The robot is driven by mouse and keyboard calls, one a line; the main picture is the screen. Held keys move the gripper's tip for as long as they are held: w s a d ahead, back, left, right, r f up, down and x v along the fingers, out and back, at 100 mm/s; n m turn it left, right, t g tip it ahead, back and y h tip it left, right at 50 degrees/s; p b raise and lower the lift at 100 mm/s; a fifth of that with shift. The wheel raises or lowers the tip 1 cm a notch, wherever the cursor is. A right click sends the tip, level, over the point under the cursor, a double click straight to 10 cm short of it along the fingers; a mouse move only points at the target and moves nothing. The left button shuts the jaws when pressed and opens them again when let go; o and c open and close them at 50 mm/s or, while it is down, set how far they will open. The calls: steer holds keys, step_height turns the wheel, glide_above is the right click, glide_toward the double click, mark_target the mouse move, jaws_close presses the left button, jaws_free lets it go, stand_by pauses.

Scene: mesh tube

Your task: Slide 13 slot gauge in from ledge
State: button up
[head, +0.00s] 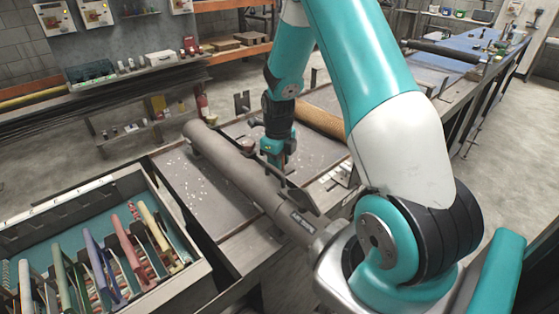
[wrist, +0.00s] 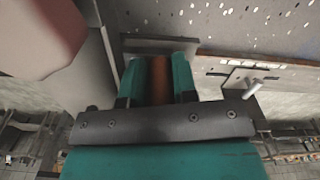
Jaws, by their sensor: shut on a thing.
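My gripper (head: 279,150) is over the dark bench, right beside a long grey tube. It is shut on an orange-brown piece, which shows as a strip between the teal fingers (wrist: 160,85) in the wrist view. A grey plate (wrist: 160,46) lies across the fingertips there; whether it is joined to the held piece I cannot tell. The held piece is mostly hidden, and I cannot read a 13 on it. The grey tube (head: 232,168) lies along the bench, its near end behind my arm.
An open tray (head: 182,276) at the lower left holds several coloured upright plates, among them a red one (head: 132,250) and a blue one (head: 99,264). A tan roll (head: 322,122) lies behind my gripper. The bench left of the tube (head: 185,170) is clear apart from pale flecks.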

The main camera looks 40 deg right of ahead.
steer(key=o, duration=1)
steer(key=shift+o, duration=0.2)
steer(key=shift+a+f, duration=0.1)
steer(key=shift+a, duration=0.05)
step_height(320, 180, up, 18)
steer(key=b, duration=0.3)
steer(key=shift+d+f, duration=0.15)
steer(key=shift+d, duration=0.1)
steer(key=shift+s, duration=0.1)
